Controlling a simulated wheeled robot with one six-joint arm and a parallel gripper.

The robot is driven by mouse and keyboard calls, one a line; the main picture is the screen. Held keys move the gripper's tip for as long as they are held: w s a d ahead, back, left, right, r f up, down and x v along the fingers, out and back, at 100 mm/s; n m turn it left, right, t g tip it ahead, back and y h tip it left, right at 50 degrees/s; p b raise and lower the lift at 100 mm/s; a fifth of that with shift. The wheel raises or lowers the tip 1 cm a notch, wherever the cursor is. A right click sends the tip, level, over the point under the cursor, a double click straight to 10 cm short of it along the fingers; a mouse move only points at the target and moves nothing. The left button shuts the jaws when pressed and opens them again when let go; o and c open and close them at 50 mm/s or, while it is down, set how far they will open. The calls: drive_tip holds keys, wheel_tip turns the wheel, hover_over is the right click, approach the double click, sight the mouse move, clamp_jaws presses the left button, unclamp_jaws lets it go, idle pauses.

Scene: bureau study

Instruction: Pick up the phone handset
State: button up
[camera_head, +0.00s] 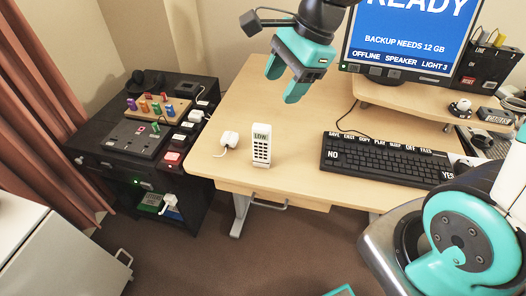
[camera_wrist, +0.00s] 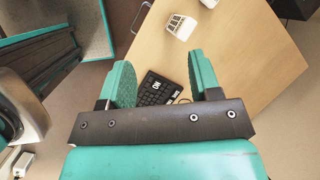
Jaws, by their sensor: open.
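The phone handset (camera_head: 261,146) looks like a white upright block with a dark keypad and a small display at the top. It stands on the wooden desk (camera_head: 295,165) near its front edge, left of the keyboard. In the wrist view a white block with dark marks, apparently the handset (camera_wrist: 181,27), lies near the top, beyond the fingertips. My gripper (camera_head: 284,83) is open and empty. It is above the desk, higher in the head view than the handset and a little right of it. The wrist view shows both teal fingers spread (camera_wrist: 162,80), with nothing between them touching.
A small white device (camera_head: 229,139) with a cable sits just left of the handset. A black keyboard (camera_head: 385,160) lies to the right. A monitor (camera_head: 410,35) stands behind it. A black cabinet (camera_head: 90,160) with controls stands left. The desk behind the handset is clear.

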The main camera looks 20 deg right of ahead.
sight(266, 126)
drive_tip(key=w+d+f+m+b, duration=0.1)
drive_tip(key=w+d+f+m, duration=0.35)
drive_tip(key=m, duration=0.35)
drive_tip(key=shift+m+t, duration=0.3)
drive_tip(key=x, duration=0.7)
drive_tip(key=b+x, duration=0.1)
drive_tip(key=x, duration=0.3)
drive_tip(key=shift+w+a, duration=0.3)
drive_tip(key=shift+w, duration=0.15)
drive_tip(key=x, duration=0.5)
drive_tip(key=shift+s+d+f, duration=0.1)
drive_tip(key=shift+d+f, duration=0.1)
drive_tip(key=shift+f, duration=0.15)
drive_tip(key=shift+c, duration=0.2)
drive_tip(key=c, duration=0.9)
